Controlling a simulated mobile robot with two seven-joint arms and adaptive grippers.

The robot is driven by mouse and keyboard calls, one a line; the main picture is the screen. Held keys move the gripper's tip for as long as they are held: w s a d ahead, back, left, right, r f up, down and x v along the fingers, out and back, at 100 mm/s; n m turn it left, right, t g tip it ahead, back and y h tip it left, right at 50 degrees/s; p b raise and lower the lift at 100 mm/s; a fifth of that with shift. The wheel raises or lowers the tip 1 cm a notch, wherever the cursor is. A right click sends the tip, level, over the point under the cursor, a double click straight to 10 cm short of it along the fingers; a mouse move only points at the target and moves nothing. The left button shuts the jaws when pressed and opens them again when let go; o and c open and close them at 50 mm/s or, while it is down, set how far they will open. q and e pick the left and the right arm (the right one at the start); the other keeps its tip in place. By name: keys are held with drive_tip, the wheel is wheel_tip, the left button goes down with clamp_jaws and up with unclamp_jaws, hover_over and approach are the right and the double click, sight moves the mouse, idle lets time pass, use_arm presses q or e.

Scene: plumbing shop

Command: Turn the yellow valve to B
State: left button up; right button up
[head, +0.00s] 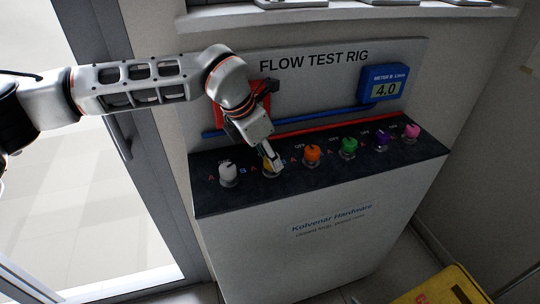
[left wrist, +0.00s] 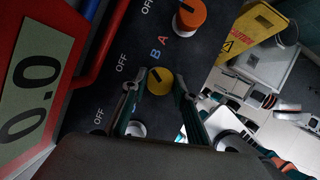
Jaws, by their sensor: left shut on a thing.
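The yellow valve (head: 271,173) is the second knob from the left on the rig's dark sloping panel, mostly hidden by my gripper in the head view. My left gripper (head: 268,157) reaches down onto it from above. In the left wrist view the yellow knob (left wrist: 160,82) sits between the two fingers, and the gripper is shut on it. A dark pointer mark on the knob faces up and left in that view, roughly between its OFF and B labels; its exact setting is hard to tell. My right gripper is not in view.
A white knob (head: 228,173) and an orange knob (head: 312,153) flank the yellow valve closely. Green, purple and pink knobs follow to the right. The blue meter B (head: 383,84) reads 4.0. The red meter (left wrist: 30,85) reads 0.0. A yellow caution sign (head: 444,287) stands at lower right.

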use_arm(q)
drive_tip(key=m+g, duration=0.1)
drive_tip(key=m, duration=0.1)
drive_tip(key=m+g, duration=0.1)
drive_tip(key=m, duration=0.2)
drive_tip(key=shift+w+r+m+h, duration=0.1)
drive_tip(key=shift+w+m+h, duration=0.1)
drive_tip(key=shift+m+h, duration=0.15)
idle(0.4)
drive_tip(key=o, duration=1.1)
drive_tip(key=shift+a, duration=0.1)
drive_tip(key=v, duration=1.2)
drive_tip(key=shift+w, duration=0.1)
